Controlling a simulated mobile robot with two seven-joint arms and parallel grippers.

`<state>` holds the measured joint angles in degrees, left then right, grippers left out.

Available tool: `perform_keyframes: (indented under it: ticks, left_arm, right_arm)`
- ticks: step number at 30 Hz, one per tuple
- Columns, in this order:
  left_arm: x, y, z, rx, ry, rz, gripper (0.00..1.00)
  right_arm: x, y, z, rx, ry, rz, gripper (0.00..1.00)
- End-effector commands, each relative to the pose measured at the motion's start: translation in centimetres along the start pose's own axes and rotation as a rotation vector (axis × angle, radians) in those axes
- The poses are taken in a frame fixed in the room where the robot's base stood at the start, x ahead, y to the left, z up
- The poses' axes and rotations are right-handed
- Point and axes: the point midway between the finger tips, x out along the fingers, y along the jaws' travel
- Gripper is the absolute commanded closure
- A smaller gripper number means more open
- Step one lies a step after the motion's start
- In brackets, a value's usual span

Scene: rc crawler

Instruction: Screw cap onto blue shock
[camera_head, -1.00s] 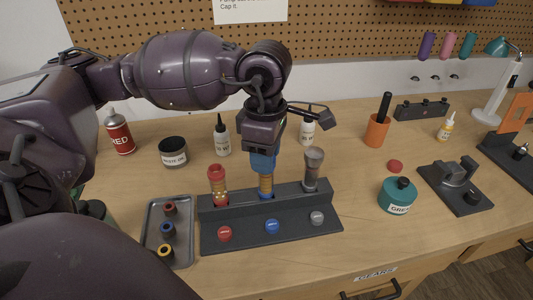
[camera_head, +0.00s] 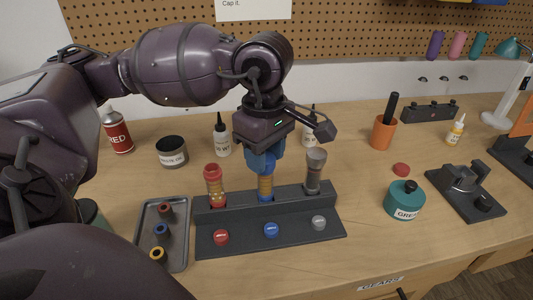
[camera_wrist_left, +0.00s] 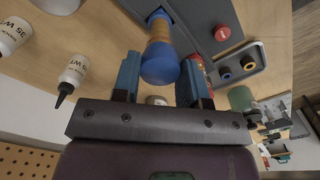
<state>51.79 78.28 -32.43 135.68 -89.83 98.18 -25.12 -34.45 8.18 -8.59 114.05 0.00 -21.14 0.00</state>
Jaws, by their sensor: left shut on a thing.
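The blue shock (camera_head: 265,187) stands upright in the middle slot of the dark stand (camera_head: 225,240), its gold spring showing below my gripper. Its blue cap (camera_wrist_left: 160,66) shows between my two blue fingers in the left wrist view. My left gripper (camera_head: 262,160) points down over the shock and is shut on this cap; in the head view the fingers hide most of it. Whether the cap is fully seated cannot be seen. My right gripper is not in view.
The red shock (camera_head: 214,185) and grey shock (camera_head: 314,172) stand close on either side. A tray (camera_head: 180,258) with small rings lies left of the stand. Bottles and a jar (camera_head: 172,152) are behind. A green grease pot (camera_head: 404,200) stands right.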

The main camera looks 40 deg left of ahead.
Motion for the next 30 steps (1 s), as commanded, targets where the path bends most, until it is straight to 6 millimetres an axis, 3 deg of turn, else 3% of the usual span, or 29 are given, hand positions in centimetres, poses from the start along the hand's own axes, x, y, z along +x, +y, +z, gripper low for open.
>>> perform_keyframes:
  ticks: [9,23,30]
  left_arm:
    - [0.3,0.1,0.0,0.223,0.000,-0.004,0.88]
    - [0.1,0.0,0.0,0.277,0.000,-0.002,0.88]
    - [0.4,0.1,0.0,0.426,0.000,-0.006,0.88]
  right_arm:
    - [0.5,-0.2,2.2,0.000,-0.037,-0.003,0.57]
    - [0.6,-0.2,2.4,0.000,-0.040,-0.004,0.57]
    - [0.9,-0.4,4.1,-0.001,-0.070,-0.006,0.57]
